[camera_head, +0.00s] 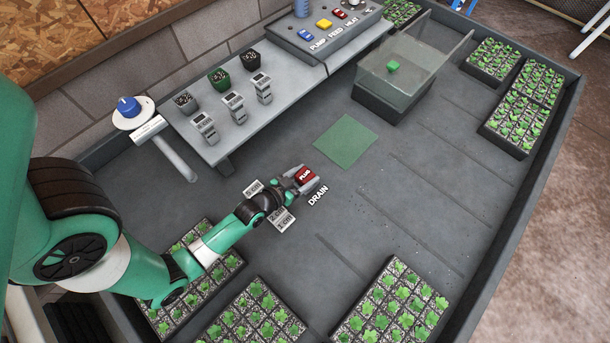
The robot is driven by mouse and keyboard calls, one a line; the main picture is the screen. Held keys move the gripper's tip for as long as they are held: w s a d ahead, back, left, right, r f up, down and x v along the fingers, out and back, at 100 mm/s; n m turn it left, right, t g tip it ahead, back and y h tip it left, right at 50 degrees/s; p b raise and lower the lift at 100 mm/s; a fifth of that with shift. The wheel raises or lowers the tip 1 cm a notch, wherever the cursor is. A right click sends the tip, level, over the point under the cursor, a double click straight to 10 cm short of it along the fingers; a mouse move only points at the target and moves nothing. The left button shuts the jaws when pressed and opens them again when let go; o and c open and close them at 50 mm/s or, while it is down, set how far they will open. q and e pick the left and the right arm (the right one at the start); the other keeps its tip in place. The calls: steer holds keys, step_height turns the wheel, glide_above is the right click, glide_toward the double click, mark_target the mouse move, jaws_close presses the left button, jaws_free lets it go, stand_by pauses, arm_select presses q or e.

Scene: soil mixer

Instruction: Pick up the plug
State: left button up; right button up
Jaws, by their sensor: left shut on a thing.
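The plug (304,175) is a small red block with white lettering, near the middle of the grey work surface. My left gripper (303,178) is around it with a finger on each side, shut on it. A white "DRAIN" label (318,196) lies on the surface just to the right of the plug. The drain opening itself does not show, and I cannot tell whether the plug touches the surface. My right gripper is not in view.
A green square mat (345,141) lies beyond the gripper. A transparent bin (428,50) holding a green cube (393,66) stands at the back right. A raised shelf (229,152) carries pots. Seedling trays (392,306) line the near edge.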

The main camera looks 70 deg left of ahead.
arm_select(q)
steer(key=shift+d+r+p, duration=0.1)
steer(key=shift+r+p, duration=0.25)
steer(key=shift+r, duration=0.6)
steer(key=shift+w+d+r, duration=0.2)
steer(key=shift+d, duration=0.05)
steer(key=w+d+r, duration=0.5)
steer(key=d+r, duration=0.4)
steer(key=d, duration=0.3)
steer(key=shift+w, duration=0.3)
